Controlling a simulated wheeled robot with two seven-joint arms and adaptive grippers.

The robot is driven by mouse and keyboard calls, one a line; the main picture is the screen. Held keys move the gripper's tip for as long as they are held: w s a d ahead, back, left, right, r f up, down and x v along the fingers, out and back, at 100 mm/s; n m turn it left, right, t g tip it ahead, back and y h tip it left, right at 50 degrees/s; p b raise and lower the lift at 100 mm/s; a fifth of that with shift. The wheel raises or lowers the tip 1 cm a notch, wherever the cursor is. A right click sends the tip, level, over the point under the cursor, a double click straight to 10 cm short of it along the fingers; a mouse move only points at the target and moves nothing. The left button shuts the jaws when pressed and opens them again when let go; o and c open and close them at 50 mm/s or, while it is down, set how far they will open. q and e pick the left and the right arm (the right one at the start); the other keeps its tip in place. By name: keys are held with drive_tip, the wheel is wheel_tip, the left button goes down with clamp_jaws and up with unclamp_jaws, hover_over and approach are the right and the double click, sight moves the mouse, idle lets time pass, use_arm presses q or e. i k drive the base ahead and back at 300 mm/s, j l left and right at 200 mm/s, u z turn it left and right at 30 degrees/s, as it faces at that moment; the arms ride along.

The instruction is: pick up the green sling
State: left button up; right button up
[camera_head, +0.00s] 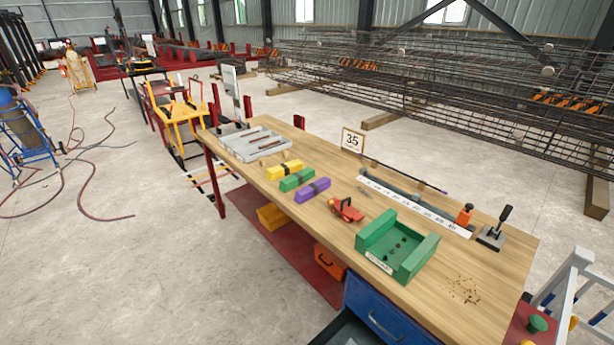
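The green sling (297,180) is a folded green bundle with a dark band around its middle. It lies on the wooden workbench (430,305), left of the bench's middle and close to its front edge. A similar yellow bundle (284,170) lies just to its upper left. A similar purple bundle (313,190) lies just to its lower right. The green sling's top and front side are in clear view. Neither of my grippers is in view.
A blue drawer unit (380,308) is below. Open concrete floor (110,260) lies left.

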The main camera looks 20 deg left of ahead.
sight(295, 179)
drive_tip(key=i+j+z, duration=0.15)
drive_tip(key=j+z, duration=0.2)
drive_tip(key=j, duration=0.35)
drive_tip(key=j+z, duration=0.35)
drive_tip(key=j, duration=0.35)
drive_tip(key=j+z, duration=0.4)
drive_tip(key=j, duration=0.35)
